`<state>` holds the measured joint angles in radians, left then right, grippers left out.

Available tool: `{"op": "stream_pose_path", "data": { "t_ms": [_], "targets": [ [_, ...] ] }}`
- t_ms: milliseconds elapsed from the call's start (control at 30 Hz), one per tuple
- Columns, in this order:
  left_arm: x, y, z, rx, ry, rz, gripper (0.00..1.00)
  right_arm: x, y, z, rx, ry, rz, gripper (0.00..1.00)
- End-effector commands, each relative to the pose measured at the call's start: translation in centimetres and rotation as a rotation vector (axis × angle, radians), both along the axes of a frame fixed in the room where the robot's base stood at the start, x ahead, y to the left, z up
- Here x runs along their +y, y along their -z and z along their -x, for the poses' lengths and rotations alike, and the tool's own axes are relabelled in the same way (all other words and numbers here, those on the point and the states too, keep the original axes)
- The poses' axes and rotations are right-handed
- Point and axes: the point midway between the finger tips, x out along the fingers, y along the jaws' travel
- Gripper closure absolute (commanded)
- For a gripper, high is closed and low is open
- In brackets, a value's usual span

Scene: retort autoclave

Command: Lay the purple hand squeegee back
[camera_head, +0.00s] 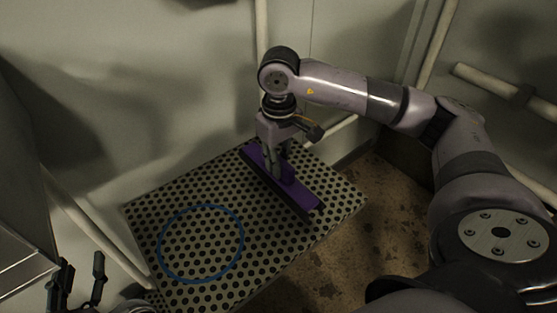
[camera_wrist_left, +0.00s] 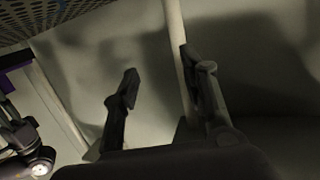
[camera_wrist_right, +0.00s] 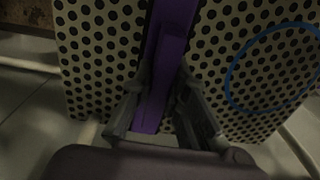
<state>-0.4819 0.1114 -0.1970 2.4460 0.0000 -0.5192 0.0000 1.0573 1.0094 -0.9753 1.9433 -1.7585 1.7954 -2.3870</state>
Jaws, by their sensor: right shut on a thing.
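The purple hand squeegee (camera_head: 299,194) is at the back right part of a perforated plate (camera_head: 180,199), lying lengthwise from upper left to lower right. My right gripper (camera_head: 277,172) points down over it and is shut on its middle. In the right wrist view the purple squeegee (camera_wrist_right: 168,50) runs between the two fingers (camera_wrist_right: 160,100). Whether it touches the plate I cannot tell. My left gripper (camera_head: 80,285) is at the lower left, left of the plate, open and empty; its fingers stand apart in the left wrist view (camera_wrist_left: 160,85).
A blue ring (camera_head: 201,243) marks the left front part of the plate, with nothing inside it. Pale walls stand close behind and to the left. A pipe (camera_head: 98,232) runs along the plate's left side. A stained brown floor (camera_head: 370,220) lies to the right.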

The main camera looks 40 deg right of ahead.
Motion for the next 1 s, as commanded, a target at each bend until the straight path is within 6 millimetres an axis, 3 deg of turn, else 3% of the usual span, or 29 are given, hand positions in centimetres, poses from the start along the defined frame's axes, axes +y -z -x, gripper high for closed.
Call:
{"op": "stream_pose_path", "data": {
  "t_ms": [467,1000],
  "targets": [
    [-0.8,-4.6,-0.4,-0.251,0.016,0.065,0.60,0.0,1.3,0.0,-0.001,0.000,0.000,1.00],
    [-1.2,-9.0,0.5,-0.488,0.029,0.128,0.60,0.0,2.4,0.0,-0.001,0.000,0.000,1.00]
  ]
}}
